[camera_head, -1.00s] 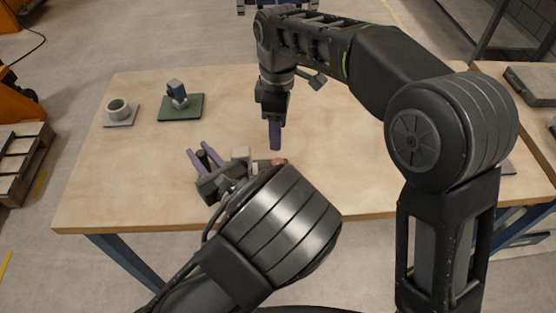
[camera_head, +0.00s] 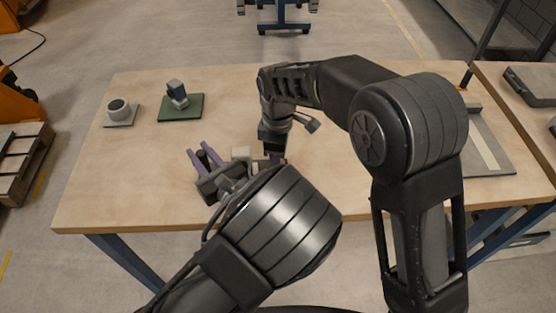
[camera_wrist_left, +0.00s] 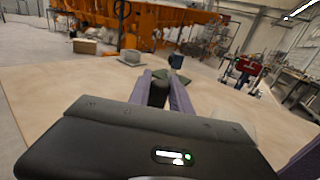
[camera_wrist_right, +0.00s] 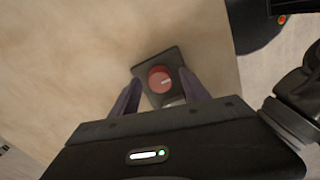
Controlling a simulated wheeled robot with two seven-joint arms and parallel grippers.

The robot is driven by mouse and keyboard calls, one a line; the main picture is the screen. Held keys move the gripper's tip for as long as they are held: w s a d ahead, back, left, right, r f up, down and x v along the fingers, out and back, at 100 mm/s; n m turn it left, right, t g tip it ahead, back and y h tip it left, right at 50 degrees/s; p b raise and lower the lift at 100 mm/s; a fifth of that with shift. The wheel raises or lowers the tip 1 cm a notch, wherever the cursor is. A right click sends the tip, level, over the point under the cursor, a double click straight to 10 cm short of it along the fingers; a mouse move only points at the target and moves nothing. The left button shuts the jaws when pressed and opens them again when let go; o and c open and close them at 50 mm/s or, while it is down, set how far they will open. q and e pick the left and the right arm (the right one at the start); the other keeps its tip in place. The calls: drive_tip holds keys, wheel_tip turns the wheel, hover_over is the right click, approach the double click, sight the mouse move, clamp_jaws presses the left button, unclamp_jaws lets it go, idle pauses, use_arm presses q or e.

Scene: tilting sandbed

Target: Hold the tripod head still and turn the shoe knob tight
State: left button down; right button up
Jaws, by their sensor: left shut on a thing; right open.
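My left gripper (camera_head: 201,154) is shut on a dark upright part, taken to be the tripod head (camera_wrist_left: 157,92), which shows between its purple fingers in the left wrist view. The red shoe knob (camera_wrist_right: 160,80) with a pale mark sits on a dark plate (camera_wrist_right: 151,58) in the right wrist view. My right gripper (camera_head: 274,158) is open, pointing down, with one finger on each side of the knob. Whether the fingers touch it I cannot tell. In the head view the knob is hidden behind my right gripper. A pale block (camera_head: 241,153) stands between the grippers.
A cup (camera_head: 118,108) on a grey plate and a blue-grey object (camera_head: 177,92) on a green mat (camera_head: 187,114) stand at the back left. A grey tray (camera_head: 500,160) lies at the right, partly behind my right arm. The table's back middle is clear.

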drive_tip(key=shift+f, duration=0.35)
drive_tip(key=shift+c, duration=0.4)
clamp_jaws()
